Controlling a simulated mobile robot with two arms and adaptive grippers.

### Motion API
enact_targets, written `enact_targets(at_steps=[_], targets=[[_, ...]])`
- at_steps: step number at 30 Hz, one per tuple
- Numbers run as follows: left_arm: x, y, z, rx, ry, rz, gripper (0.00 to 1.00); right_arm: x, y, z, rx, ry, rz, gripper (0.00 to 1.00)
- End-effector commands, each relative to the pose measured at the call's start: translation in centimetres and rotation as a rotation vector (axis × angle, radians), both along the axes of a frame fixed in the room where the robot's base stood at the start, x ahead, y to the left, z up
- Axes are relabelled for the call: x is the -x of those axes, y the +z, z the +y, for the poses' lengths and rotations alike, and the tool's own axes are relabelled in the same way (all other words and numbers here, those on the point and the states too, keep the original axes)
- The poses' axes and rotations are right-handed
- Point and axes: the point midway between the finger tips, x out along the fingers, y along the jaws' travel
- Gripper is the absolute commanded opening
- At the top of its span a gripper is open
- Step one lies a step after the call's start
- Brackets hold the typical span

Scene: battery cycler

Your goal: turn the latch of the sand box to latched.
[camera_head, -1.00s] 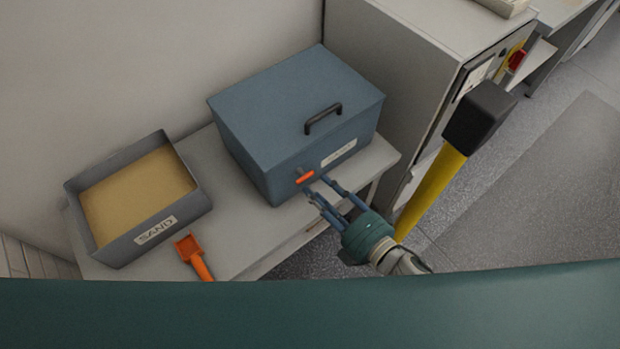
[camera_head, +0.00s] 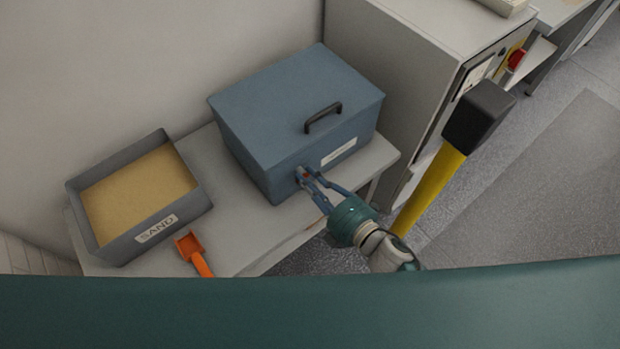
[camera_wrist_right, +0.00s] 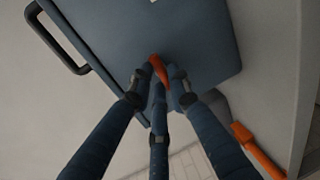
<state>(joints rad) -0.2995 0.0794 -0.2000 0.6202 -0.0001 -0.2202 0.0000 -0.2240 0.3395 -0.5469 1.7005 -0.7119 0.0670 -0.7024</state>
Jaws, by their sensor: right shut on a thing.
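The sand box (camera_head: 295,110) is a blue-grey lidded box with a black handle (camera_head: 323,118) on its closed lid and a pale label on its front. Its orange latch (camera_wrist_right: 158,69) sits on the front face; in the head view only a bit of it shows between my fingers. My right gripper (camera_head: 305,178) is at the front face, with its fingers closed around the latch. In the right wrist view my right gripper (camera_wrist_right: 160,85) has its fingers on both sides of the latch, which looks tilted there. My left gripper is not in view.
An open grey tray of sand (camera_head: 180,220) stands left of the box on the pale bench (camera_head: 250,240). An orange scoop (camera_head: 195,255) lies near the bench's front edge. A grey cabinet (camera_head: 385,60) stands right of the box. A yellow post with a black top (camera_head: 430,185) rises right of my arm.

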Motion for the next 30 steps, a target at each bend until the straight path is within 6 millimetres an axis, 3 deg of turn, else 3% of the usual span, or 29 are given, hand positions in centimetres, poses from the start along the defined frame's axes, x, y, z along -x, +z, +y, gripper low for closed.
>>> enact_targets(at_steps=[11, 30], targets=[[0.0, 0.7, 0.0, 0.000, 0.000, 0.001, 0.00, -0.1, 0.1, -0.2, -0.083, 0.000, 0.063, 0.00], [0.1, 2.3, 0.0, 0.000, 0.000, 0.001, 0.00, -0.4, -0.2, -0.6, -0.547, -0.001, 0.400, 0.00]])
